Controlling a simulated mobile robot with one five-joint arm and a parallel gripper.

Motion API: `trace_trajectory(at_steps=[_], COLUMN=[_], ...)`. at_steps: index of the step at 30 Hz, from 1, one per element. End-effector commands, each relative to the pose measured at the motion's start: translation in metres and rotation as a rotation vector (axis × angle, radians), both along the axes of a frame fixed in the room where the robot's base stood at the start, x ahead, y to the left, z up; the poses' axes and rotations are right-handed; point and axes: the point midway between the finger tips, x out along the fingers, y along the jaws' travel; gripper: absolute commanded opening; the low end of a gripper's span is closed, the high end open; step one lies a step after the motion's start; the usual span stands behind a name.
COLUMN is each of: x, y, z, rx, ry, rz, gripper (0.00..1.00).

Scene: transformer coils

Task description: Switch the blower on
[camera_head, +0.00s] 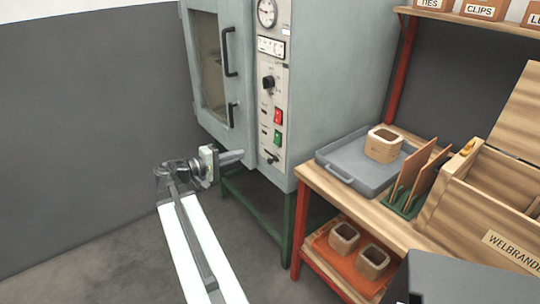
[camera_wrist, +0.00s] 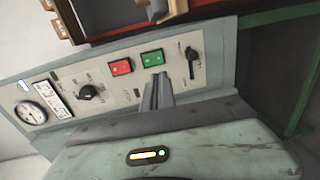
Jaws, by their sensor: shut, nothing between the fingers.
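The oven's control panel (camera_head: 273,105) has a red rocker switch (camera_head: 278,116) with a green rocker switch (camera_head: 277,138) below it. Both also show in the wrist view, the red one (camera_wrist: 120,67) left of the green one (camera_wrist: 152,58). Their labels are too small to read, so I cannot tell which is the blower's. My gripper (camera_head: 241,154) is shut and empty, in front of the oven and left of the panel's lower part. In the wrist view its fingertips (camera_wrist: 158,78) appear just below the green switch; I cannot tell whether they touch it.
A black knob (camera_head: 268,82) and a gauge (camera_head: 267,12) are higher on the panel, and a black lever (camera_head: 269,157) is below. The oven door (camera_head: 221,70) is shut. A wooden bench (camera_head: 375,214) with a grey tray (camera_head: 339,169) stands right. Floor at left is clear.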

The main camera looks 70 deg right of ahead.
Motion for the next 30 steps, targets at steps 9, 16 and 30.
trace_trajectory(at_steps=[9,16,30], x=[-0.003,-0.026,-0.071], y=[-0.005,-0.041,-0.111], z=[0.000,-0.006,-0.016], rx=[0.003,0.003,0.004], ry=[-0.002,-0.003,-0.004], rz=[0.000,-0.003,0.000], gripper=[0.00,0.00,0.00])
